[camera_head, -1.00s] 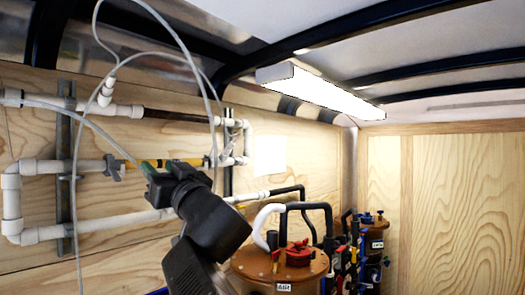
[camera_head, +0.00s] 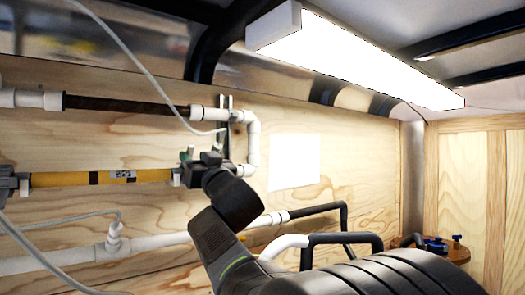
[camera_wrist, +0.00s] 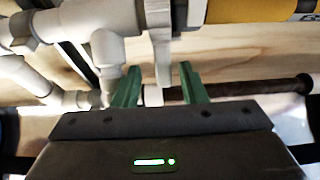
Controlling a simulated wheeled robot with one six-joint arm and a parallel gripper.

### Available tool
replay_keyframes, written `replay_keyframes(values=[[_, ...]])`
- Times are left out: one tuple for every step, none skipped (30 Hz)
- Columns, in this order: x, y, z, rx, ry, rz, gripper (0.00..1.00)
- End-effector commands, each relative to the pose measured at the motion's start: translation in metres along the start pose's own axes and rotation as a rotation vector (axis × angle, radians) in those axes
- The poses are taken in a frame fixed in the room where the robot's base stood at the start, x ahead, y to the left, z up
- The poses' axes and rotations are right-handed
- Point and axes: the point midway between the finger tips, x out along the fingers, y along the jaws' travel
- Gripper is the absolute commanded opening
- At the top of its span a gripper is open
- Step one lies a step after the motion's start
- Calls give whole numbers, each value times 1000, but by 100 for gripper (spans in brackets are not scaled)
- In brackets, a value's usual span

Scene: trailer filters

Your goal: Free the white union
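The white union (camera_wrist: 158,20) joins the yellow pipe (camera_wrist: 240,10) to white fittings (camera_wrist: 92,20) in the wrist view. A pale flat wing (camera_wrist: 157,65) sticks out from it. In the head view, the yellow pipe (camera_head: 100,178) runs to a white piece of the union (camera_head: 177,177), and my gripper hides most of the rest. My gripper (camera_head: 200,158) is at the pipe's right end. In the wrist view, the green fingers of my gripper (camera_wrist: 160,82) are apart, one on each side of the wing, with visible gaps. No contact shows.
A dark brown pipe (camera_head: 125,107) runs above the yellow one, joined to a white elbow loop (camera_head: 253,145). A white pipe (camera_head: 150,242) runs below. Black and white hoses (camera_head: 330,238) stand at lower right. A thin grey hose (camera_head: 150,75) hangs across the wall.

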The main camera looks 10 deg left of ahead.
Motion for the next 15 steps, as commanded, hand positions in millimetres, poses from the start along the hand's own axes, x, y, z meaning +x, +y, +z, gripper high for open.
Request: replay_keyframes(values=[[9,-1,-1,1,-1,-2,38],[13,0,-2,1,0,-1,38],[18,0,-1,1,-1,0,38],[21,0,-1,2,-1,0,38],[23,0,-1,1,-1,1,38],[26,0,-1,1,0,1,38],[28,0,0,1,-1,1,38],[29,0,0,0,-1,1,38],[31,0,0,0,-1,1,38],[31,0,0,0,-1,1,38],[32,0,0,0,-1,1,38],[32,0,0,0,-1,1,38],[32,0,0,0,-1,1,38],[32,0,0,0,0,1,38],[32,0,0,0,0,1,38]])
